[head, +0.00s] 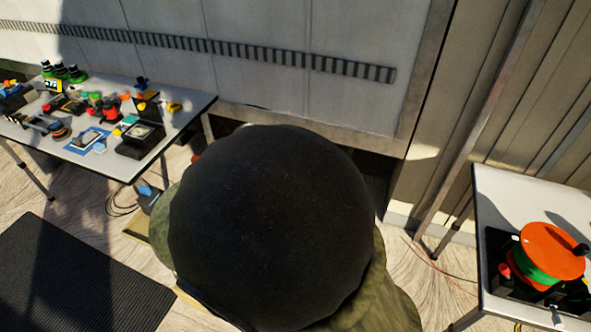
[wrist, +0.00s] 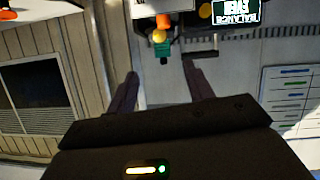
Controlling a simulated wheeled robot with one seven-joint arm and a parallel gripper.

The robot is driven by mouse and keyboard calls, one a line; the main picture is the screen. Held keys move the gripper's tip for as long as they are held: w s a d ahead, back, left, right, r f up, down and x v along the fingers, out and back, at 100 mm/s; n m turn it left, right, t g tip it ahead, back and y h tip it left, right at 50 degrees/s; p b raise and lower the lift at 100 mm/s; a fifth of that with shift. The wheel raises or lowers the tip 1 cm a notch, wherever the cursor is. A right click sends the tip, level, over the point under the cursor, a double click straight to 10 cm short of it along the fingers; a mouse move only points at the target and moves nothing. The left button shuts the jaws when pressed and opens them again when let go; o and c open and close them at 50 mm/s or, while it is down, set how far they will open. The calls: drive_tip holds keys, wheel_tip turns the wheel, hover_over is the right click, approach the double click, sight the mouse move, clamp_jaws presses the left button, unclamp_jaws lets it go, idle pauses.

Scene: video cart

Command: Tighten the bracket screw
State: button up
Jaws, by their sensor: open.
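In the wrist view my gripper (wrist: 160,69) is open, with its two dark fingers spread apart and nothing between them. Beyond the fingertips, at the top of the wrist view, is dark equipment with a yellow ball (wrist: 159,36), a red part (wrist: 163,21) and a small green part (wrist: 162,50). A dark bar-like handle (wrist: 201,54) sticks out near the right fingertip. I cannot make out the bracket screw in either view. The head view does not show my gripper.
A large dark round shape (head: 270,220) above olive cloth, apparently a capped person, blocks the middle of the head view. A cluttered white table (head: 190,97) stands left. Another table (head: 500,205) at right holds an orange-and-green reel (head: 552,250). A black mat (head: 70,275) lies lower left.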

drive_tip(key=shift+w, duration=0.1)
drive_tip(key=x, duration=1.7)
drive_tip(key=shift+f, duration=0.25)
drive_tip(key=shift+w, duration=0.1)
drive_tip(key=c, duration=1)
drive_tip(key=shift+m+y+b, duration=0.5)
drive_tip(key=shift+m+b, duration=0.1)
drive_tip(key=shift+b, duration=0.55)
